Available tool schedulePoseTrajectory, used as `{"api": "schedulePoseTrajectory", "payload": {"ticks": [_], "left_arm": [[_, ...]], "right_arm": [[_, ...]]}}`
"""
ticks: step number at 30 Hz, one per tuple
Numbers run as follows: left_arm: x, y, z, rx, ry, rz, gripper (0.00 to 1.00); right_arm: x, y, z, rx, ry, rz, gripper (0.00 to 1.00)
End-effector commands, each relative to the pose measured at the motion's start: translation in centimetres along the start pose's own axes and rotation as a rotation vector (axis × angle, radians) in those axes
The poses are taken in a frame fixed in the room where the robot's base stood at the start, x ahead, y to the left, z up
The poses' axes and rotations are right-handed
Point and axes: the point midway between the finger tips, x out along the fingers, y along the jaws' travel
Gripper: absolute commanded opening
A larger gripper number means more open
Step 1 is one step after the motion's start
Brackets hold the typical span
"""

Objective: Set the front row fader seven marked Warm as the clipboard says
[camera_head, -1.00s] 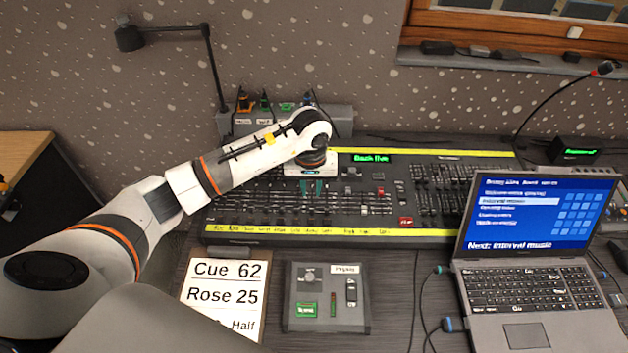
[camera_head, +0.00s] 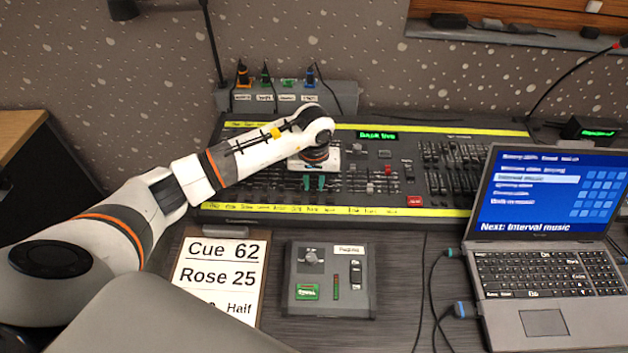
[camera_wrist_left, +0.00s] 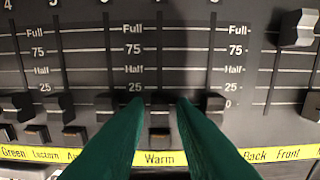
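The Warm fader (camera_wrist_left: 160,108) is a dark cap low in its slot in the left wrist view, near the 25 mark or below. The yellow strip under it reads "Warm" (camera_wrist_left: 160,158). My left gripper (camera_wrist_left: 160,103) points down at the desk, its green fingertips on either side of that cap. I cannot tell if they press on it. In the head view the gripper (camera_head: 314,182) is over the console's front rows. The clipboard (camera_head: 220,272) reads "Cue 62", "Rose 25" and a third line ending in "Half", its start hidden by my arm. My right gripper is not in view.
The lighting console (camera_head: 400,198) spans the table's back. Neighbouring faders (camera_wrist_left: 107,103) stand close on both sides. A small control box (camera_head: 330,300) lies beside the clipboard. An open laptop (camera_head: 545,240) with cables stands at the right.

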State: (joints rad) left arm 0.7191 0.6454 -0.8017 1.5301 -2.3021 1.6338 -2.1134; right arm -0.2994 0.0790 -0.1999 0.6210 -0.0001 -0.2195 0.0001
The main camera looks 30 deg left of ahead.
Motion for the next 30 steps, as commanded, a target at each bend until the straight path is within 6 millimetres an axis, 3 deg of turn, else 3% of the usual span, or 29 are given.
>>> {"api": "schedulePoseTrajectory", "payload": {"ticks": [2,6,13,30], "left_arm": [[-0.1,0.0,0.0,0.000,0.000,0.000,0.23],[-0.1,0.0,0.0,-0.001,0.000,0.000,0.02],[0.1,0.0,0.3,-0.001,-0.001,0.001,0.02],[0.1,0.0,3.1,-0.002,-0.001,0.001,0.02]], "right_arm": [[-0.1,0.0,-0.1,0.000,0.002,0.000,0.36],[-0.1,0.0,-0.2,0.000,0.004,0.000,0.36],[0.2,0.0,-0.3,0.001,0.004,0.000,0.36],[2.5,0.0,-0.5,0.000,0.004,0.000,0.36]]}}
